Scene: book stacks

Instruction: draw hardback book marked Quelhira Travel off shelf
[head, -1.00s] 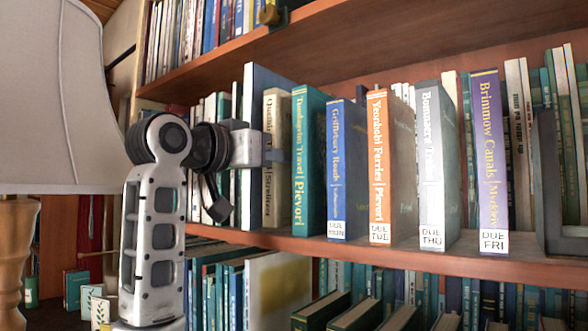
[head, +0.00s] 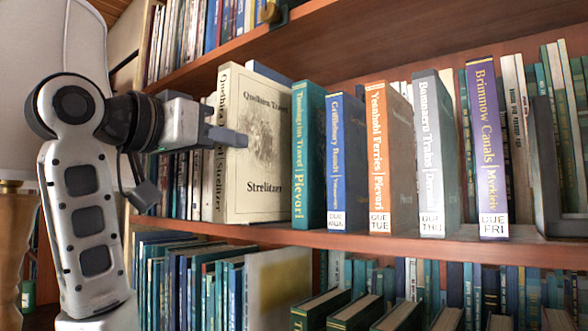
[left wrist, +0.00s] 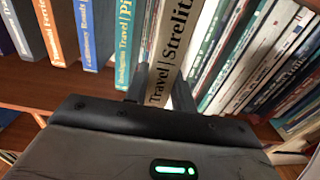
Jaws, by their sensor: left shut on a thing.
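The cream hardback marked Quelhira Travel and Strelitzer (head: 265,165) stands upright, well out from the row, its front cover with a dark picture now showing. My left gripper (head: 228,137) is shut on it at the spine side, one finger lying across the cover. In the left wrist view the two fingers (left wrist: 160,88) straddle the book's spine (left wrist: 175,42), which reads Travel and Strelitzer. The lower end of the book is hidden there by the gripper. My right gripper is not in view.
A teal book marked Plevori (head: 309,155) stands just right of the held book. Blue, orange, grey and purple books with DUE labels follow along the shelf (head: 400,243). A lampshade (head: 60,50) is at the left. Another shelf board (head: 330,50) runs above.

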